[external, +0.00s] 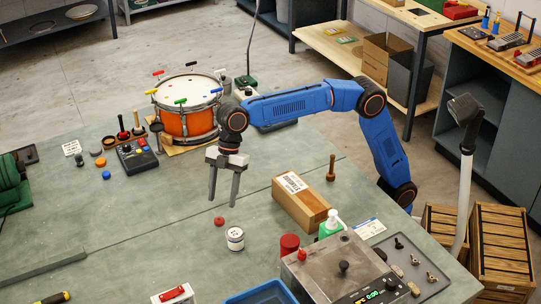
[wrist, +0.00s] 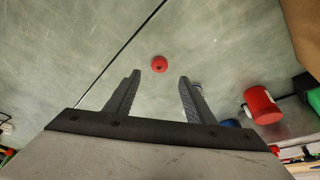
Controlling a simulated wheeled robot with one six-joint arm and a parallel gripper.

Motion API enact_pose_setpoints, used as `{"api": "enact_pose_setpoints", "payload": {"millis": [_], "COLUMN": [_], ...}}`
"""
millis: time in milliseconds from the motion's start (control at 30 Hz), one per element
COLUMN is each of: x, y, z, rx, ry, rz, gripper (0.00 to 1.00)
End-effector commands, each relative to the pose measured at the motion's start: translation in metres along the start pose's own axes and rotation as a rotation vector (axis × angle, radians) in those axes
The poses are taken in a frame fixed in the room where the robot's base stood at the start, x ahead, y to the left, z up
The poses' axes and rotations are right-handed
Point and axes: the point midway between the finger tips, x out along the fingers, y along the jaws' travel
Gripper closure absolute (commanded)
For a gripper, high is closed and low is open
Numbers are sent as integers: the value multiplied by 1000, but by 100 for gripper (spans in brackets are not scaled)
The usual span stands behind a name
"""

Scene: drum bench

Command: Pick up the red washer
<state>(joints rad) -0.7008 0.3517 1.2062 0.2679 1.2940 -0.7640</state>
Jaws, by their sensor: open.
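The red washer (external: 219,221) is a small red disc lying flat on the grey-green bench, beside a white can. In the wrist view the red washer (wrist: 158,64) shows a dark spot at its centre and lies beyond the fingertips, between their lines. My gripper (external: 223,200) points down above the bench, close to the washer in the external view. In the wrist view my gripper (wrist: 158,78) has its two fingers wide apart with nothing between them. The exact height of the fingertips over the washer is hard to tell.
A white can (external: 235,239) stands just right of the washer. An orange drum (external: 187,120) stands behind. The bench left of the washer is clear.

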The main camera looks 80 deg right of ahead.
Motion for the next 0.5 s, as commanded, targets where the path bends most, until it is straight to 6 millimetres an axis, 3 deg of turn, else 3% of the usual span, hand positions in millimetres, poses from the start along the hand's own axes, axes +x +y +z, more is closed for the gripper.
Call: {"api": "enact_pose_setpoints", "payload": {"millis": [367,500], "x": [24,41], "y": [0,1], "z": [1,3], "rx": [1,1], "ry": [0,-1], "rz": [0,-1], "gripper": [51,51]}}
